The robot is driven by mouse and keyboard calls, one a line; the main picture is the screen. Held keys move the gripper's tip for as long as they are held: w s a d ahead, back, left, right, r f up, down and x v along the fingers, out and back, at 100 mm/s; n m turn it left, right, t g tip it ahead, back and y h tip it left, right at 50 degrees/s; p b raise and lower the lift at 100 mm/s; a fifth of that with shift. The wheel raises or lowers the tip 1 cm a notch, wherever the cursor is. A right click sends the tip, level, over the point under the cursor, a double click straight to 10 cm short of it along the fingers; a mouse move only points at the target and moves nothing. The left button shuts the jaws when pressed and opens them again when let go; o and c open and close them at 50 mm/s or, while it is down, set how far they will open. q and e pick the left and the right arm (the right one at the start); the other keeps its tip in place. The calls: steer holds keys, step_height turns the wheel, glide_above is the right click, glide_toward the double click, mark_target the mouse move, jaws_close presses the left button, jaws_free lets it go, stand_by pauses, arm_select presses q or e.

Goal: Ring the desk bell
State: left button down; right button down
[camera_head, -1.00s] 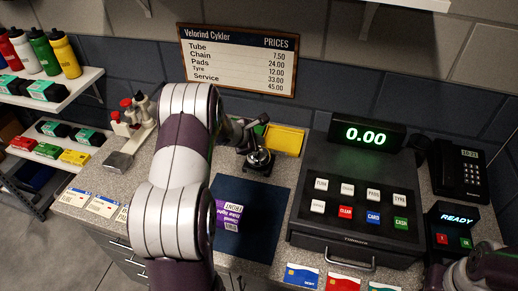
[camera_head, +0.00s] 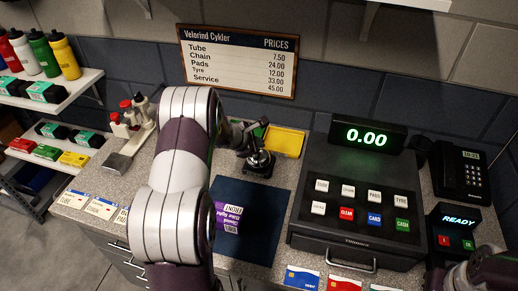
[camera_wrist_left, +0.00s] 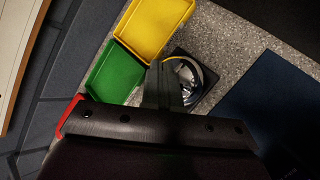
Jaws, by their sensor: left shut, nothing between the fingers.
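The desk bell (camera_head: 260,166) stands on the counter behind the dark blue mat, on a dark base. In the left wrist view its shiny dome (camera_wrist_left: 189,79) is partly covered by my fingers. My left gripper (camera_head: 253,148) is shut and empty, with its fingertips right over or against the bell. The left wrist view also shows the closed fingers (camera_wrist_left: 164,84) overlapping the dome's left side. I cannot tell whether they touch it. My right arm shows only at the lower right edge of the head view, and its gripper is out of sight.
A yellow tray (camera_head: 287,141) and a green tray (camera_wrist_left: 116,72) lie behind the bell. The dark blue mat (camera_head: 262,205) holds a purple packet (camera_head: 228,216). The cash register (camera_head: 350,185) stands to the right. A card terminal (camera_head: 452,225) and phone (camera_head: 460,170) stand beyond it.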

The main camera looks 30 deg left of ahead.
arm_select(q)
steer(key=shift+f, duration=0.25)
steer(key=shift+r, duration=0.15)
steer(key=shift+r+p, duration=0.4)
steer(key=shift+r, duration=0.45)
step_height(320, 180, up, 6)
steer(key=p, duration=0.4)
stand_by(0.5)
